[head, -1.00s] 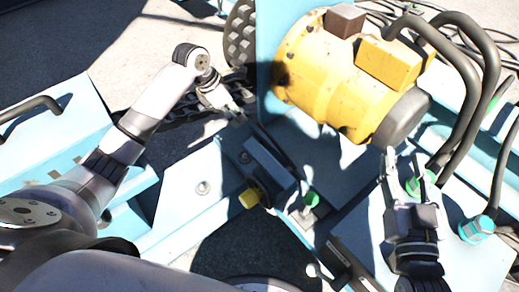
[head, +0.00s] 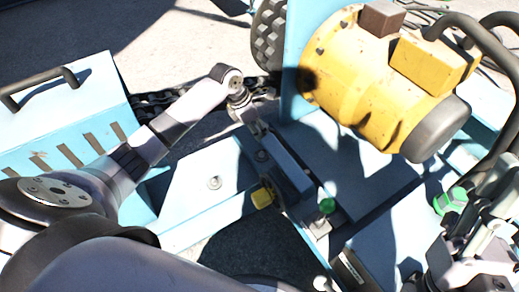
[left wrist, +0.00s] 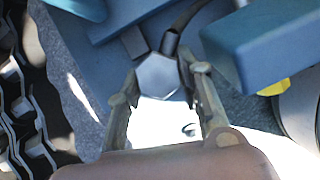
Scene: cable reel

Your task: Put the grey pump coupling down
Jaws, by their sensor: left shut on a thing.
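In the left wrist view, a grey six-sided coupling (left wrist: 158,76) sits between the fingertips of my left gripper (left wrist: 158,90), which is shut on it. A dark hose or lead shows just behind it. In the head view my left gripper (head: 256,128) is beside the blue frame, left of the yellow pump motor (head: 372,85); the grey coupling is too small to make out there. My right gripper (head: 495,195) is at the lower right, near a green coupling (head: 450,200); its finger opening is unclear.
A blue block (head: 284,172) lies close below my left gripper. A green-capped fitting (head: 326,206) and a yellow knob (head: 262,196) stand near it. A black chain or tread (left wrist: 30,110) lies at the left in the left wrist view. Thick black hoses (head: 490,58) arch at the right.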

